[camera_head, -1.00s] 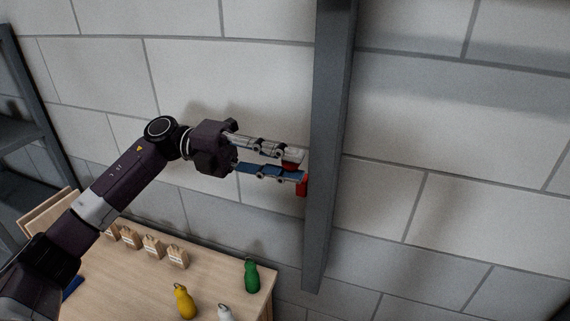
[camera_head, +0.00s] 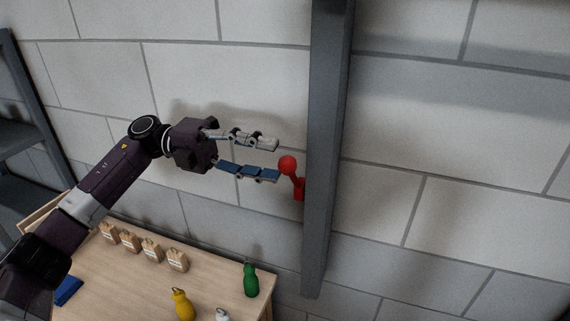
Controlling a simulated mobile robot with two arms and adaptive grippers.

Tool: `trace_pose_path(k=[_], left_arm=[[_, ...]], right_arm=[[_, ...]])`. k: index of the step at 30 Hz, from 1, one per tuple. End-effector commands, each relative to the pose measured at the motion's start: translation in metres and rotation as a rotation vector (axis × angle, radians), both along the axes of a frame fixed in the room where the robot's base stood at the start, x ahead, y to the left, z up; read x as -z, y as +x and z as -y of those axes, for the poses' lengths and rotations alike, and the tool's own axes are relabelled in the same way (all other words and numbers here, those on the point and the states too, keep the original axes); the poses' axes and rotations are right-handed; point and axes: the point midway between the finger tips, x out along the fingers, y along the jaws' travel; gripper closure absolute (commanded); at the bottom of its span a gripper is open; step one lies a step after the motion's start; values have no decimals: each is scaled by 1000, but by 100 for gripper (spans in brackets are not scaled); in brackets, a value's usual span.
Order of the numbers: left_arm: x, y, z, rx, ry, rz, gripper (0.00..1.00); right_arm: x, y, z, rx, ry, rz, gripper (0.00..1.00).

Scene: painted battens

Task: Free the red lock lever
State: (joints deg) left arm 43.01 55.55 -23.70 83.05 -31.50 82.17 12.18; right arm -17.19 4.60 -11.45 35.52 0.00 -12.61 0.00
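The red lock lever (camera_head: 293,175) sits on the left side of a grey vertical post (camera_head: 326,150). Its round knob points up and to the left from a red base on the post. My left gripper (camera_head: 277,160) is open just left of the knob, its two fingers spread one above the other. The knob is near the fingertips and not gripped. My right gripper does not show.
A dark shelf frame (camera_head: 38,120) stands at the left.

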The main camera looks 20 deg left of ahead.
Motion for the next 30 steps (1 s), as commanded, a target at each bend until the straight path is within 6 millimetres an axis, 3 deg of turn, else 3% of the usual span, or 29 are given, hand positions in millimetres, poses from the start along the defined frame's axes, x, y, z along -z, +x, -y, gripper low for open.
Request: trace_pose_path(k=[6, 12, 25, 30], left_arm=[[-1, -2, -46, 3, 1, 0, 58], [-1, -3, -68, 6, 1, 0, 58], [0, -6, -72, 10, 2, 0, 58], [2, -27, -72, 10, 7, -3, 58]], right_arm=[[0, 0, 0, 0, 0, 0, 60], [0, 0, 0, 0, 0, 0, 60], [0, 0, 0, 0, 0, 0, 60], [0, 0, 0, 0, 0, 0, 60]])
